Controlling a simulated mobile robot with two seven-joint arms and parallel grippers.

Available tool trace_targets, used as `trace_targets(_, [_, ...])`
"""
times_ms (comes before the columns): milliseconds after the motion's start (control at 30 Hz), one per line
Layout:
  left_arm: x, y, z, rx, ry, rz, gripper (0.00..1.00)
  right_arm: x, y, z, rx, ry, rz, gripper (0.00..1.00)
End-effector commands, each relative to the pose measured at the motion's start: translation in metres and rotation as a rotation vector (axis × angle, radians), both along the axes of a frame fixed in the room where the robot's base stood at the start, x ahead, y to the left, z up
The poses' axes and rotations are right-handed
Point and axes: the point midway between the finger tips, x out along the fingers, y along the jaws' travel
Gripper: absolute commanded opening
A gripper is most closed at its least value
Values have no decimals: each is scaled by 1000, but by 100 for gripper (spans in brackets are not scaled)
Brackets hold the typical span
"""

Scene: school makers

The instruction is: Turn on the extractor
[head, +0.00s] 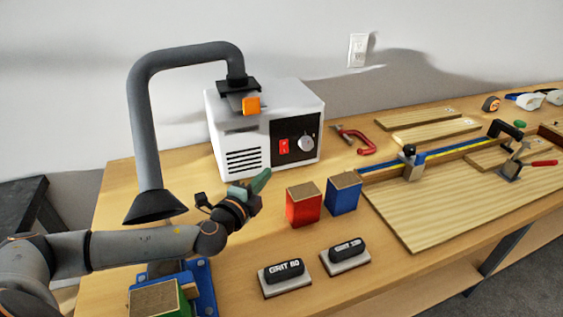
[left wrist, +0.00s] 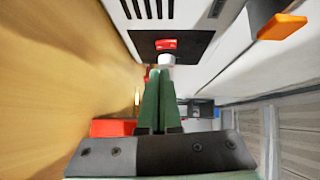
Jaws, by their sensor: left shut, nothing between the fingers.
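The extractor (head: 235,128) is a white box at the back of the bench, with a black panel holding a red switch (head: 284,146) and a pale round knob (head: 306,143). A grey hose (head: 145,110) with a black funnel joins its top at a dark gate with an orange tab (head: 251,105). My left gripper (head: 264,176), with green fingers, is shut and empty in front of the panel, low and apart from it in the head view. In the left wrist view its fingertips (left wrist: 155,72) point towards the switch (left wrist: 166,45) and partly cover the knob. My right gripper is out of view.
A red block (head: 304,207) and a blue block (head: 343,194) stand just right of my left gripper. Two grit blocks (head: 284,270) lie in front. A red clamp (head: 362,142) and boards (head: 430,205) lie to the right. A blue vise (head: 203,285) stands below my arm.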

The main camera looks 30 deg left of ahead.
Motion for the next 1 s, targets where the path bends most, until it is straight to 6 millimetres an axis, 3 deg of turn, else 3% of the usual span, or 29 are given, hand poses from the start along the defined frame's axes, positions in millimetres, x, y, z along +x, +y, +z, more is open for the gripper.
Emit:
trace_targets(467, [4,0,-1,-1,-1,1,0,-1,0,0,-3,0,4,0])
trace_targets(1000, [82,4,-8,-1,-2,1,0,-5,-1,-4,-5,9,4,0])
